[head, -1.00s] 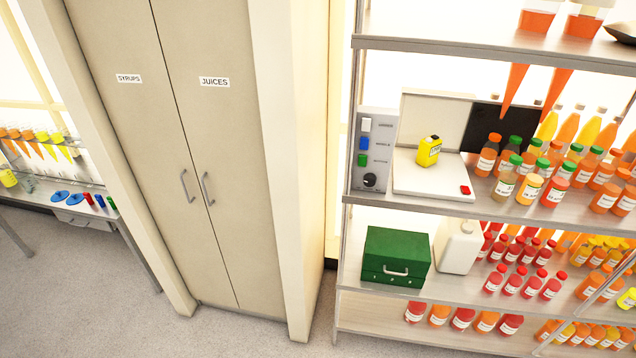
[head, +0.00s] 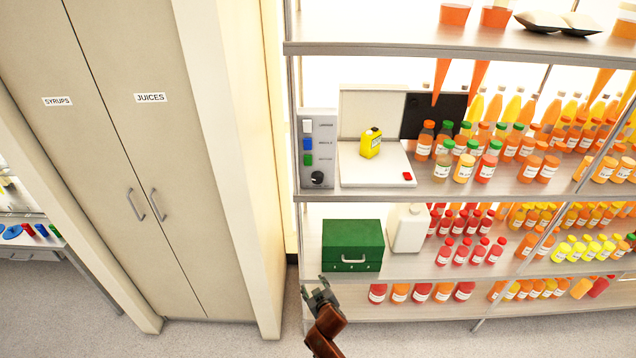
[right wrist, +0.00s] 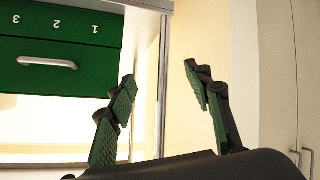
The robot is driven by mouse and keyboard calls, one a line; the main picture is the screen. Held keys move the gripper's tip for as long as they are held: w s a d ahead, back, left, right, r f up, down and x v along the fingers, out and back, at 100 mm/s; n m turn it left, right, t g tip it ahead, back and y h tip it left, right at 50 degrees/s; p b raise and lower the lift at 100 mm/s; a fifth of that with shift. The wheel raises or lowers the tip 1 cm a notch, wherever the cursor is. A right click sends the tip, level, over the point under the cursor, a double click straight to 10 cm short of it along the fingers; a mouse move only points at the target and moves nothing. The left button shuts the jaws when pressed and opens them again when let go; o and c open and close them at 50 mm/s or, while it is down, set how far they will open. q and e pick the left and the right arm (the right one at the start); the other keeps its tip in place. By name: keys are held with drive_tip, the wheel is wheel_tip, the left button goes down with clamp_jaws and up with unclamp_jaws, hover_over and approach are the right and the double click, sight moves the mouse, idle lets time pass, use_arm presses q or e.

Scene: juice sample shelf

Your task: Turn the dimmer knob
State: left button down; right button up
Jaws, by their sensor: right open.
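The dimmer knob (head: 317,178) is a round black knob at the bottom of a grey control panel (head: 320,135) on the shelf's left end. White, blue and green switches sit above it on the panel. My right gripper (head: 318,290) is low in the head view, below and in front of the green box, well below the knob. In the right wrist view its two fingers (right wrist: 160,90) are apart with nothing between them. The knob is not in the right wrist view. My left gripper is not in view.
A green box (head: 352,245) with a handle stands on the shelf below the panel; it also shows in the right wrist view (right wrist: 60,78). A yellow canister (head: 371,142) stands on a white device right of the panel. Several bottles crowd farther right. A tall cabinet (head: 130,130) stands left.

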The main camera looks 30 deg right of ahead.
drive_tip(key=w+d+r+m+t+h+p, duration=0.1)
drive_tip(key=w+r, duration=0.2)
drive_tip(key=r, duration=0.7)
drive_tip(key=w+d+r+m+t+h, duration=0.1)
drive_tip(key=w+r+t, duration=0.1)
drive_tip(key=r, duration=0.9)
drive_tip(key=m+t+h, duration=0.1)
drive_tip(key=h, duration=0.1)
approach(318, 180)
wheel_tip(318, 180, down, 8)
drive_tip(key=w, duration=0.2)
wheel_tip(318, 180, up, 7)
drive_tip(key=m+t+p, duration=0.1)
drive_tip(key=shift+h, duration=0.4)
drive_tip(key=x, duration=0.2)
drive_tip(key=p+x, duration=0.1)
drive_tip(key=x, duration=0.2)
drive_tip(key=shift+w+d, duration=0.15)
drive_tip(key=shift+d, duration=0.25)
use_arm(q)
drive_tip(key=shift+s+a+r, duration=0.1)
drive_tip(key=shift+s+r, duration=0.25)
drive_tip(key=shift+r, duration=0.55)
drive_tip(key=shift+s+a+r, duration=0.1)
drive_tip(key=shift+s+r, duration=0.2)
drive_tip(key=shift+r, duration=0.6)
use_arm(e)
drive_tip(key=shift+w+d, duration=0.3)
drive_tip(key=shift+w, duration=0.35)
drive_tip(key=shift+c, duration=0.2)
